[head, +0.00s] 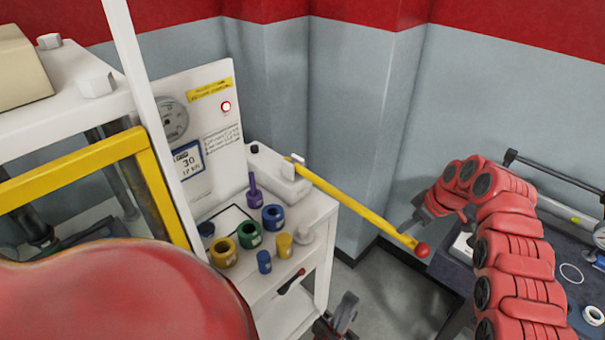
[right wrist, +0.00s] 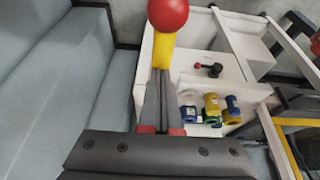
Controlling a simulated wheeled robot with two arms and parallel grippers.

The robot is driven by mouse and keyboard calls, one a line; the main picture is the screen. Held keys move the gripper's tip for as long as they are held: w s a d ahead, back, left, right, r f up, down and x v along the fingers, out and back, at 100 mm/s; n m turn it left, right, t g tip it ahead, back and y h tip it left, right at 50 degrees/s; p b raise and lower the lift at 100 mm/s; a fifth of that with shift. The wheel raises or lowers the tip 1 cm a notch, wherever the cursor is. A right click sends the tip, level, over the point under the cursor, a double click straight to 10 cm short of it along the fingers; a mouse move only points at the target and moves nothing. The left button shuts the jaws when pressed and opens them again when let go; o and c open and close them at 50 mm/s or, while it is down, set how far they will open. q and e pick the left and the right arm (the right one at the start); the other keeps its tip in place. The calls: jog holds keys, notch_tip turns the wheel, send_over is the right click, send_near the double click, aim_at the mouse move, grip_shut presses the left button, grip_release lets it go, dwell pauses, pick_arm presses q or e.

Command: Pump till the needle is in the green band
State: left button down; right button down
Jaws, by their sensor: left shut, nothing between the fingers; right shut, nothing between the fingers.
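The yellow pump lever (head: 350,205) slopes down to the right from a white pump block (head: 270,177) and ends in a red ball (head: 423,250). My right gripper (head: 414,227) is shut and empty beside the lever near the ball. In the right wrist view the red ball (right wrist: 168,14) is just beyond the shut fingertips (right wrist: 161,72); I cannot tell if they touch the lever. The round gauge (head: 173,120) is partly hidden by a white post; its needle and green band cannot be read. My left gripper (head: 340,318) is shut and empty at the bottom edge.
A yellow frame (head: 75,167) is at left. A dark table (head: 545,235) with small parts is at right.

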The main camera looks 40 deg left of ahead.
aim_at(405, 236)
jog(key=shift+s+d+f+b, duration=0.1)
jog(key=shift+d+f+b, duration=0.05)
jog(key=shift+f+b, duration=1.6)
jog(key=shift+f+p, duration=0.25)
jog(key=shift+p, duration=0.1)
